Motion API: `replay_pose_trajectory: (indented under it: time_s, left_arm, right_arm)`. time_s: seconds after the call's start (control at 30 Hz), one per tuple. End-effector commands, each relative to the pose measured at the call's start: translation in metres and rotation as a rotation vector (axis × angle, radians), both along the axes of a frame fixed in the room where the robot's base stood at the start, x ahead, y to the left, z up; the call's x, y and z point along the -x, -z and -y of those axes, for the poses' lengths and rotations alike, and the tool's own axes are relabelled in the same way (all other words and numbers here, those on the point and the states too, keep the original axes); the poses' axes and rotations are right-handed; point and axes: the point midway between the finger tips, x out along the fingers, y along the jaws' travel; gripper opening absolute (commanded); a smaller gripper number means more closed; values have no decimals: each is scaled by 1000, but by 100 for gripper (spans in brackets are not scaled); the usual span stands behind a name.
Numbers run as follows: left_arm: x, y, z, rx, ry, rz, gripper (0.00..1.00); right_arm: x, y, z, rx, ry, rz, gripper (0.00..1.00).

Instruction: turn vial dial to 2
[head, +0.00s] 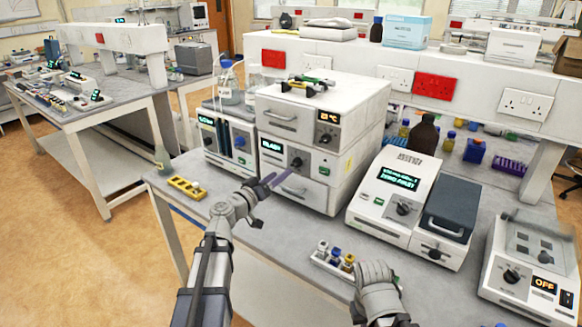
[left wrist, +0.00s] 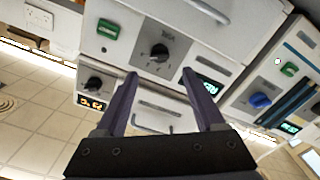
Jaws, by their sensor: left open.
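A dark dial (head: 297,163) sits on the front of the lower white unit (head: 320,192) of a stack, right of a lit green display whose text I cannot read surely. In the left wrist view, turned over, this dial (left wrist: 160,52) lies just beyond the fingertips. No label naming a vial dial is legible. My left gripper (head: 275,180) is open, its purple fingers pointing at that unit's front; the left wrist view shows the gripper (left wrist: 160,75) empty, with no visible contact. My right gripper (head: 378,290) is low at right; its fingers are hidden.
The upper unit (head: 349,110) has an orange display and tools on top. A machine with a blue knob (head: 240,141) stands left. A white instrument (head: 398,190) stands right. A yellow rack (head: 187,187) and a small vial rack (head: 333,262) lie on the bench.

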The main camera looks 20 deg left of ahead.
Motion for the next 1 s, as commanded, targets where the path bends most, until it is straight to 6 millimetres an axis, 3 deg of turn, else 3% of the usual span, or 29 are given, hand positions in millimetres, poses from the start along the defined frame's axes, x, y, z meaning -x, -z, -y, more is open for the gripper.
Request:
replay_pose_trajectory:
  time_s: [0.4,0.73,1.0]
  left_arm:
    - [-58,0,20,0,1,0,71]
    - [-64,0,23,0,0,0,71]
    - [-64,0,23,0,0,0,43]
  right_arm:
    - [0,0,0,0,0,0,0]
    - [0,0,0,0,0,0,0]
    - [0,0,0,0,0,0,0]
